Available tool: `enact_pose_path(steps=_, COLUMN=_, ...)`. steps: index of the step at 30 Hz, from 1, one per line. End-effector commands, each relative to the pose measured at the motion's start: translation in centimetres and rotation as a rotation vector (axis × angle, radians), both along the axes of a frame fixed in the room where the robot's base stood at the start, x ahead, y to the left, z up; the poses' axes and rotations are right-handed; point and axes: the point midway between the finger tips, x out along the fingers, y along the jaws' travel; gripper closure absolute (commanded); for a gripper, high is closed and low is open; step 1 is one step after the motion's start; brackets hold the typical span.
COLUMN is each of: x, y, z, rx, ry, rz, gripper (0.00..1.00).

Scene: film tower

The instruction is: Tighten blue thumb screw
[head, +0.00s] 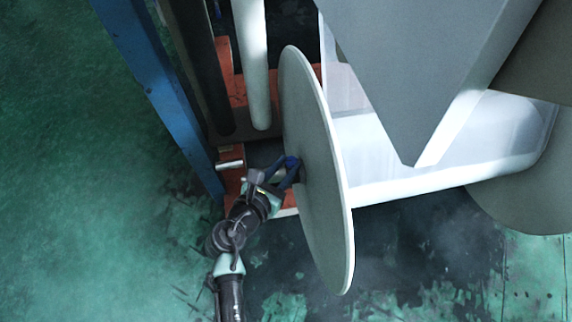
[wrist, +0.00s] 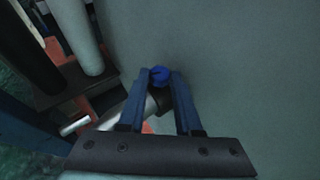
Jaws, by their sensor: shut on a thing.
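The blue thumb screw (wrist: 159,76) shows in the wrist view between the tips of my gripper (wrist: 160,82), in front of the face of a large pale disc (wrist: 240,60). The two dark blue fingers are shut on the screw. In the head view my gripper (head: 290,168) reaches the disc (head: 318,200) near its centre from the left. There the screw is a small blue spot (head: 292,161), mostly hidden by the fingers. A dark shaft with a pale end (wrist: 150,108) lies behind the fingers in the wrist view.
A blue beam (head: 160,90) runs along the left. Dark and white rollers (head: 253,60) stand above orange-red plates (head: 237,88). Green worn floor is open at lower left.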

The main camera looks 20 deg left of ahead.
Motion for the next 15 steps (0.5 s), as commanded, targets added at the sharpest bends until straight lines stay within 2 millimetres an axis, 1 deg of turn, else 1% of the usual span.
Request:
enact_pose_path(steps=8, x=0.02, y=0.19, z=0.04, rx=0.0, ry=0.001, rz=-0.05, gripper=1.0)
enact_pose_path(steps=15, x=0.2, y=0.67, z=0.18, rx=0.002, ry=0.0, rz=-0.2, gripper=1.0)
